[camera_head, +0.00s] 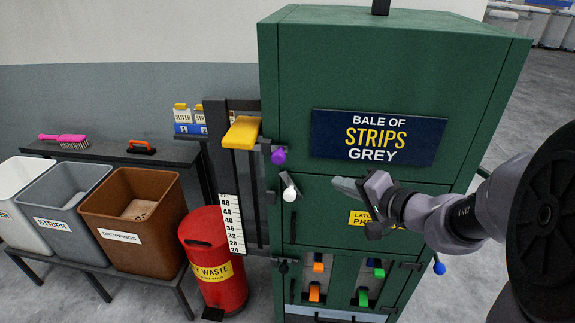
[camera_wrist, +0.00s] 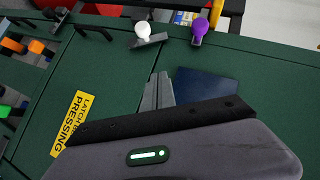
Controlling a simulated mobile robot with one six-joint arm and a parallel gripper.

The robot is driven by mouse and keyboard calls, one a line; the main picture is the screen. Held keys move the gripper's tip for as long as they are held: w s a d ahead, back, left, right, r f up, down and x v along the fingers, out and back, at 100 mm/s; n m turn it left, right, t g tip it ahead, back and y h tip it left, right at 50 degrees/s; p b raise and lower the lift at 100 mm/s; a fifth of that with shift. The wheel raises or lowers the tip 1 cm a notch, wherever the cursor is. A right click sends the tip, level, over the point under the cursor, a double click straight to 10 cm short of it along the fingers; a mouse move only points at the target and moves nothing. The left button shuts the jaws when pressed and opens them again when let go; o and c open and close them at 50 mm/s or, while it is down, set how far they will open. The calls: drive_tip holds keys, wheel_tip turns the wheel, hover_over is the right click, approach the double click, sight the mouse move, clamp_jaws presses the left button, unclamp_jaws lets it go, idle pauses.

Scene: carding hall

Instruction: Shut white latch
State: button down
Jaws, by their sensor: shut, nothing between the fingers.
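The white latch (camera_head: 290,190) is a dark lever with a white ball knob at its lower end, on the left edge of the green cabinet's (camera_head: 380,85) front. The lever leans, with the knob low and to the right. In the wrist view the white knob (camera_wrist: 142,28) shows at the top, beyond my fingertips. My gripper (camera_head: 338,184) is shut and empty, to the right of the knob and apart from it. It also shows in the wrist view (camera_wrist: 158,80), fingers together, pointing toward the latch. A purple-knobbed latch (camera_head: 278,156) sits just above the white one.
A yellow handle (camera_head: 241,132) juts out left of the cabinet. A red waste bin (camera_head: 214,262) stands below it. Brown, grey and white bins stand at left. Orange and green latches (camera_head: 378,272) and a blue knob (camera_head: 439,268) are lower down.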

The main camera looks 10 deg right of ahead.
drive_tip(key=b, duration=0.1)
approach(291, 176)
drive_tip(key=w, duration=0.1)
drive_tip(key=w+d, duration=0.1)
drive_tip(key=w, duration=0.1)
drive_tip(key=shift+w+d+f, duration=0.1)
drive_tip(key=shift+w+d, duration=0.15)
drive_tip(key=shift+d, duration=0.15)
drive_tip(key=a, duration=0.1)
drive_tip(key=w+a+f, duration=0.1)
drive_tip(key=a, duration=0.1)
drive_tip(key=shift+w+f+b, duration=0.3)
drive_tip(key=shift+f+b, duration=0.05)
drive_tip(key=shift+b, duration=0.05)
drive_tip(key=shift+w+a+f, duration=0.1)
drive_tip(key=shift+a+f, duration=0.1)
drive_tip(key=shift+a, duration=0.1)
